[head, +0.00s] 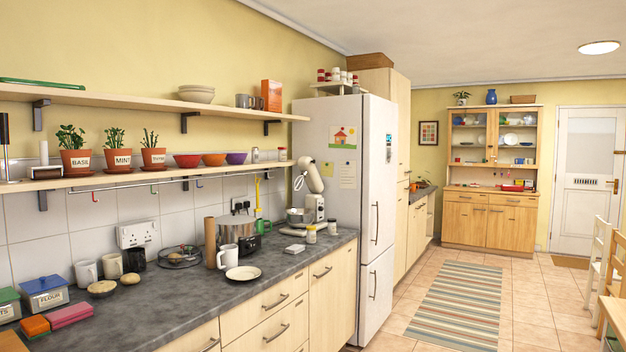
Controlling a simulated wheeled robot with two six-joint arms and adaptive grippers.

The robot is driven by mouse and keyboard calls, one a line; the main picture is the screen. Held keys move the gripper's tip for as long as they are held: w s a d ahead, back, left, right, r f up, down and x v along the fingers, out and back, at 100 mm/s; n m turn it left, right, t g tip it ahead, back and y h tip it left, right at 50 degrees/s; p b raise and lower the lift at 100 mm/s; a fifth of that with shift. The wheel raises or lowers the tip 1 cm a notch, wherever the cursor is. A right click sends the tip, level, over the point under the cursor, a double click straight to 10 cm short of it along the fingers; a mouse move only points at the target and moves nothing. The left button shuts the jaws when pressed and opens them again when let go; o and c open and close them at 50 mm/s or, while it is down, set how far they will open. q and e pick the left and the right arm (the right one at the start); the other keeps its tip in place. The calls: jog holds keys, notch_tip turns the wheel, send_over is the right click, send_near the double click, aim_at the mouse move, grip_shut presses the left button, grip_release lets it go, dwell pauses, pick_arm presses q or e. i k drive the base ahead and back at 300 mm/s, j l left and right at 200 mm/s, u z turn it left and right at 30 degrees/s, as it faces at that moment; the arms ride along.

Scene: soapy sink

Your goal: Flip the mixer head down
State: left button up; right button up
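A cream stand mixer (315,207) stands at the far end of the dark counter, beside the white fridge. Its head (308,174) is tilted up, with a whisk (299,182) hanging from it in the air. A metal mixing bowl (299,215) sits at the mixer's base, below the raised head. Neither of my grippers shows in the head view.
The tiled floor right of the counter is open, with a striped rug (458,305).

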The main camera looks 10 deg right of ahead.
aim_at(306, 166)
jog(key=i+l+z, duration=0.35)
jog(key=i, duration=0.2)
jog(key=i+z, duration=0.35)
jog(key=i, duration=0.2)
jog(key=i+z, duration=0.3)
jog(key=i, duration=0.25)
jog(key=i+l, duration=0.1)
jog(key=i, duration=0.4)
jog(key=i+l+u, duration=0.15)
jog(key=i, duration=0.35)
jog(key=i+l, duration=0.15)
jog(key=i, duration=0.35)
jog(key=i+l+u, duration=0.15)
jog(key=i, duration=0.35)
jog(key=i+l+u, duration=0.1)
jog(key=i+u, duration=0.35)
jog(key=i+l+u, duration=0.2)
jog(key=u, duration=0.25)
jog(key=i+l+u, duration=0.25)
jog(key=u, duration=0.2)
jog(key=i+l+u, duration=0.2)
jog(key=l+u, duration=0.3)
jog(key=i+l+u, duration=0.1)
jog(key=l+u, duration=0.35)
